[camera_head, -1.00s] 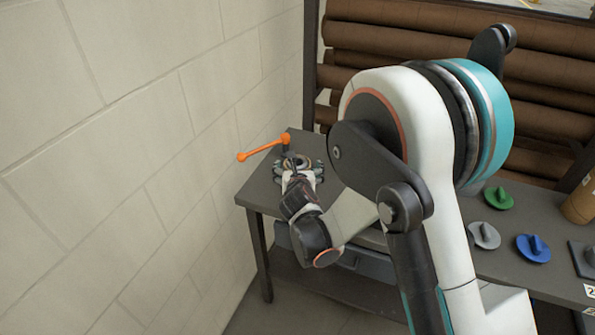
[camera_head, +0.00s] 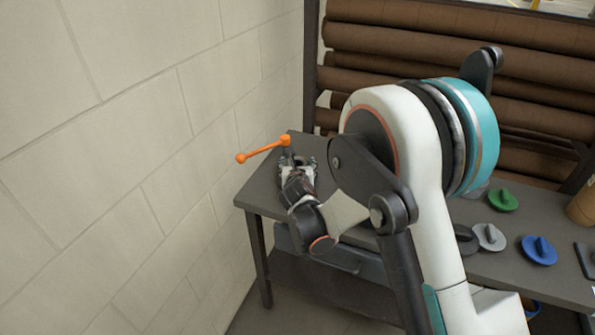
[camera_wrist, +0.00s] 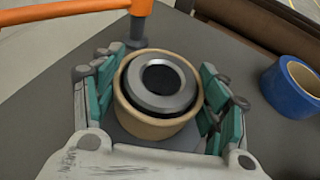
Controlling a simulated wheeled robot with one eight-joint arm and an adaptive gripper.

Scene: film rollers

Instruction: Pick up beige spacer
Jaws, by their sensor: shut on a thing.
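The beige spacer (camera_wrist: 152,127) is a tan ring in the middle of the wrist view. It sits around a grey metallic ring (camera_wrist: 161,97) with a dark hole. My gripper (camera_wrist: 158,88) has its teal-padded fingers on the left and right sides of the spacer, shut on it. The spacer is at or just above the table top; I cannot tell whether it is lifted. In the head view my gripper (camera_head: 298,164) is over the table's far left corner, and my own wrist hides the spacer there.
An orange bar (camera_head: 262,151) on a dark post stands just beyond my gripper. A blue roll (camera_wrist: 292,87) lies to the right in the wrist view. Green (camera_head: 503,200), grey (camera_head: 489,237) and blue (camera_head: 538,250) knobbed discs lie farther right on the table (camera_head: 262,190). A block wall is on the left.

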